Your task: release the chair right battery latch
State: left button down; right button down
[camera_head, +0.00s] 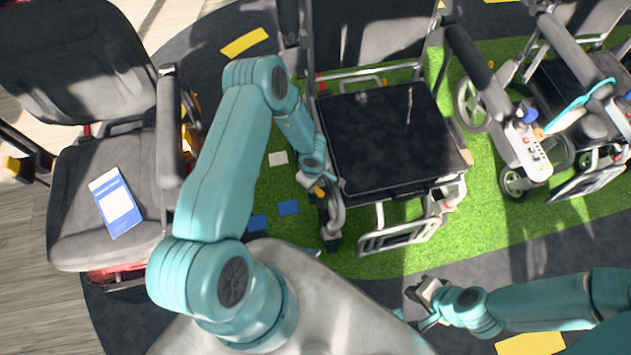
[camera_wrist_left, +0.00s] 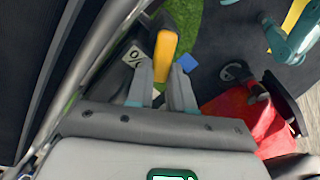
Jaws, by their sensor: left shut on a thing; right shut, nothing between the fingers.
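A folding wheelchair with a black seat (camera_head: 385,135) stands in the middle of the head view. My left gripper (camera_head: 322,188) is down at the left side of its frame. In the left wrist view, my left gripper (camera_wrist_left: 163,88) is shut on a yellow lever (camera_wrist_left: 165,55), which I take to be the battery latch. The lever's far end sticks out beyond the fingertips; its base is hidden. In the head view only a small yellow bit shows there. My right gripper (camera_head: 422,302) is shut and empty, low in front of the wheelchair, apart from it.
A dark chair (camera_head: 110,190) with a blue and white card (camera_head: 116,203) on its seat stands at the left. A second wheelchair with a white control box (camera_head: 528,148) is at the right. Green mat (camera_head: 480,230) lies bare between the wheelchairs. Blue floor tiles (camera_head: 288,207) lie beside my left arm.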

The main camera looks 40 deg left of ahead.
pick_arm(q)
jog(key=s+n+b, duration=0.1)
jog(key=n, duration=0.2)
jog(key=s+n+b, duration=0.1)
jog(key=n, duration=0.3)
jog(key=d+n+b, duration=0.1)
jog(key=n, duration=0.3)
jog(key=shift+s, duration=0.4)
jog(key=shift+n, duration=0.3)
jog(key=c, duration=1)
grip_release()
jog(key=shift+r, duration=0.1)
notch_tip(320, 180, up, 16)
jog(key=p, duration=0.6)
jog(key=shift+p, duration=0.3)
